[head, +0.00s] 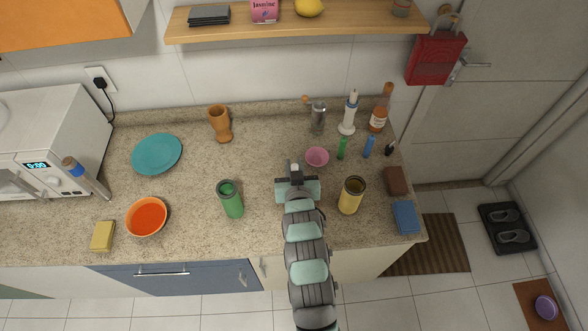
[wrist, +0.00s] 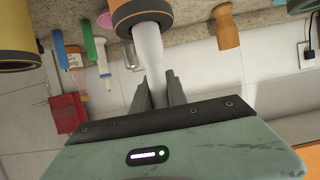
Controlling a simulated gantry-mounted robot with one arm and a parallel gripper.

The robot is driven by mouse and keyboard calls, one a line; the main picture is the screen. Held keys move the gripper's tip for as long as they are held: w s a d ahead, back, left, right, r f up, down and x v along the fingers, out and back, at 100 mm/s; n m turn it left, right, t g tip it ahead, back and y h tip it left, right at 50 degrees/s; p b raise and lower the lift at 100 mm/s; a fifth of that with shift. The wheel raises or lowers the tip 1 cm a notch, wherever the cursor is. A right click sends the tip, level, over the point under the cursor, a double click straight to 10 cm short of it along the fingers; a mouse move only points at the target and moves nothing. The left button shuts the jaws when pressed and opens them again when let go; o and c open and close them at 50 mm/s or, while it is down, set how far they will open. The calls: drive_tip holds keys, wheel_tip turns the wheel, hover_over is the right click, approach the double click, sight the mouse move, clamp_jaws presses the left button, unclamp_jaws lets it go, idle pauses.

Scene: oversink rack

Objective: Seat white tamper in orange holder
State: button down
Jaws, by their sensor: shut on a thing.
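The white tamper (wrist: 150,56) is a pale, tapered piece, wider at its far end. My gripper (wrist: 159,92) is shut on its narrow end. The tamper's far end overlaps the mouth of the orange holder (wrist: 123,14), a round orange piece with a dark band, cut off by the top of the wrist view. I cannot tell how deep the tamper sits in it. In the head view my gripper (head: 297,187) is over the counter between the green and yellow canisters. My arm hides the holder there, and most of the tamper.
A green canister (head: 232,205) stands to the left and a yellow canister (head: 350,199) close on the right. A pink cup (head: 317,157) is just behind. Bottles and small tubes stand at the back right. An orange bowl (head: 147,232) and a wooden cup (head: 220,126) are farther left.

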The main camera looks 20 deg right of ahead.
drive_tip(key=shift+f, duration=1.3)
drive_tip(key=shift+f, duration=0.15)
drive_tip(key=c, duration=1.3)
unclamp_jaws()
